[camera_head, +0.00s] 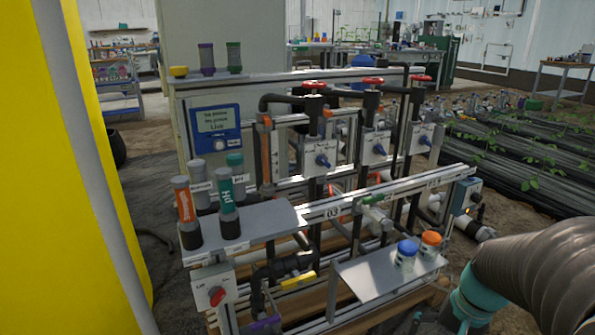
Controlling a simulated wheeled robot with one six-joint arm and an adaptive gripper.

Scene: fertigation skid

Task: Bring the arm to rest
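My arm (535,270) shows at the lower right as a thick ribbed grey-brown sleeve with a teal collar (472,305) at its left end. It lies in front of the right end of the fertigation skid (330,212). The lower part of the arm runs out of the picture. My gripper is not in view, so its opening and anything in it cannot be seen.
A small shelf (365,278) holding blue-capped (406,252) and orange-capped (430,243) jars is close left of my arm. Several upright cylinders stand on the left shelf (250,222). Red-handled valves rise behind. A yellow panel (70,180) fills the left side. Plant rows lie at right.

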